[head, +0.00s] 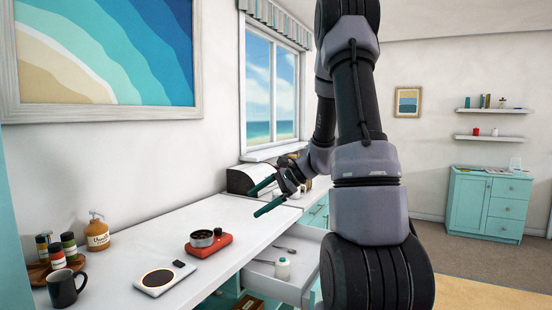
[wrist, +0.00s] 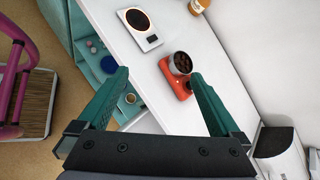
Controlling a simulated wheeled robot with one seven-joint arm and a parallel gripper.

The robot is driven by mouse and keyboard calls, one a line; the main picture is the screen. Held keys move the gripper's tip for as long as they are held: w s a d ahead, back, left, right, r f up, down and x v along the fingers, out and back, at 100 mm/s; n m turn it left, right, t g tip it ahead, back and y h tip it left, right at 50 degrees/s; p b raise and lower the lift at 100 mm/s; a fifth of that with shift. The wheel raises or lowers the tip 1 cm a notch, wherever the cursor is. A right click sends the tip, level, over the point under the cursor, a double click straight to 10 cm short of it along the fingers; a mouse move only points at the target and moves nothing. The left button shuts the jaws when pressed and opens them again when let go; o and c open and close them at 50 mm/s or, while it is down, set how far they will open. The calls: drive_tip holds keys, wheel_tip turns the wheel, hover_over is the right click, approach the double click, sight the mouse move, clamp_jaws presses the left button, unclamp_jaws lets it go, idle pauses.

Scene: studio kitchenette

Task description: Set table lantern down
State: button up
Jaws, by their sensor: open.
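My gripper (head: 265,197) is above the white counter (head: 135,246), its two green fingers apart with nothing between them. It also shows open in the wrist view (wrist: 160,74). I cannot make out a table lantern for certain in either view. Below the fingers on the counter is a red device (head: 209,244) with a round metal cup on it. In the wrist view the red device (wrist: 178,84) lies beyond the fingertips and its cup holds dark brown pieces. The fingers do not appear to touch anything.
A white scale (head: 164,277) lies near the red device. A black mug (head: 66,288), spice jars and a pump bottle (head: 97,232) stand at left.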

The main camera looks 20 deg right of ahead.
drive_tip(key=s+a+r+n+t+h, duration=0.1)
drive_tip(key=s+r+n+h, duration=0.3)
drive_tip(key=s, duration=0.7)
drive_tip(key=s+a+r+n+t+h, duration=0.1)
drive_tip(key=s+a+r+n+h, duration=0.1)
drive_tip(key=s+r+n, duration=0.6)
wheel_tip(320, 180, up, 5)
drive_tip(key=s+h, duration=0.1)
drive_tip(key=s, duration=0.1)
drive_tip(key=shift+s+a+n+h, duration=0.3)
drive_tip(key=shift+s+a+h, duration=0.1)
drive_tip(key=shift+f, duration=0.1)
